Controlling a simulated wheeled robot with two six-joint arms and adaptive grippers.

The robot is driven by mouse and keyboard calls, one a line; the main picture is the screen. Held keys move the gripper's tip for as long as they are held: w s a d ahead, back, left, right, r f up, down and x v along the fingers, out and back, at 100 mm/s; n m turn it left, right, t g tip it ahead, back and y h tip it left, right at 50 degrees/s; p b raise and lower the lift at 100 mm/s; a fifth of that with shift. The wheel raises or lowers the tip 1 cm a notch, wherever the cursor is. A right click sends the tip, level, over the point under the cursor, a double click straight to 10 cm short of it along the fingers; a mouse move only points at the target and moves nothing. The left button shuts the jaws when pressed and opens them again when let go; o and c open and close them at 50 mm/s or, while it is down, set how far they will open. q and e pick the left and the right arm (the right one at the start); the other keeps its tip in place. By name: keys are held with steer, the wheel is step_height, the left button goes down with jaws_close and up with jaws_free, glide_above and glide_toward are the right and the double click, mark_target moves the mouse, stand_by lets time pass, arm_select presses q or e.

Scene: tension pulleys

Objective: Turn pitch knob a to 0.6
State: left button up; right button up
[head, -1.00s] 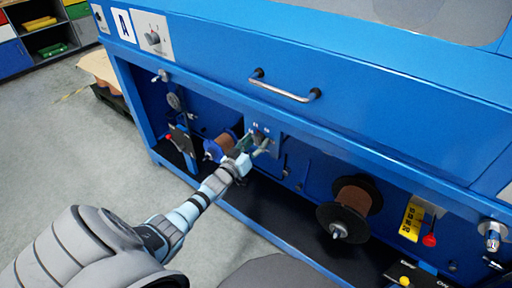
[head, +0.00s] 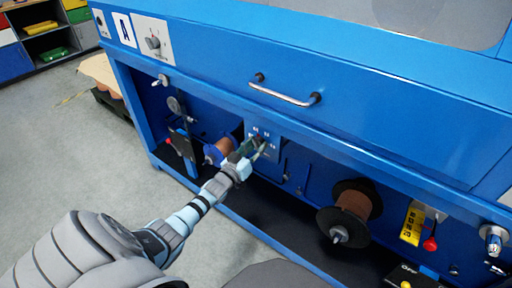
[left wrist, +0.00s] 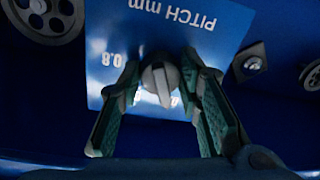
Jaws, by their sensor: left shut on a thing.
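The pitch knob (left wrist: 161,80) is a small grey knob with a pale pointer bar on a blue plate (left wrist: 103,30) lettered "PITCH mm". The plate appears upside down in the left wrist view, and the bar points down in that picture. A "0.8" mark shows left of the knob; the mark on the right is mostly covered by a finger. My left gripper (left wrist: 161,70) has its two dark green fingers shut on the knob, one on each side. In the head view my left gripper (head: 255,150) reaches the small panel under the blue machine, where the fingers hide the knob. My right gripper is not in view.
A brown spool (head: 355,203) with black flanges sits to the right and another brown spool (head: 225,146) is close by on the left. The blue beam with a drawer handle (head: 285,92) overhangs the panel. Grey floor (head: 60,150) is open at left.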

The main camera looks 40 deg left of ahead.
arm_select(q)
steer(key=shift+f+m, duration=0.1)
steer(key=shift+m, duration=1)
steer(key=m+b, duration=0.1)
steer(key=m, duration=0.2)
steer(key=shift+a+m, duration=0.1)
steer(key=shift+m, duration=0.2)
steer(key=shift+m+t, duration=0.3)
steer(key=shift+m, duration=0.6)
steer(key=m, duration=0.2)
steer(key=shift+m+b, duration=0.3)
steer(key=shift+b, duration=0.05)
steer(key=shift+a+m+h, duration=0.1)
steer(key=shift+m+h, duration=0.2)
steer(key=shift+m, duration=0.3)
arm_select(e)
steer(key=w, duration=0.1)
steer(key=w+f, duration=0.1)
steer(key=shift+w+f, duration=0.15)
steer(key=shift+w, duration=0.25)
arm_select(q)
steer(key=o, duration=1.1)
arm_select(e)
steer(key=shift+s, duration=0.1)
arm_select(q)
steer(key=shift+o, duration=0.2)
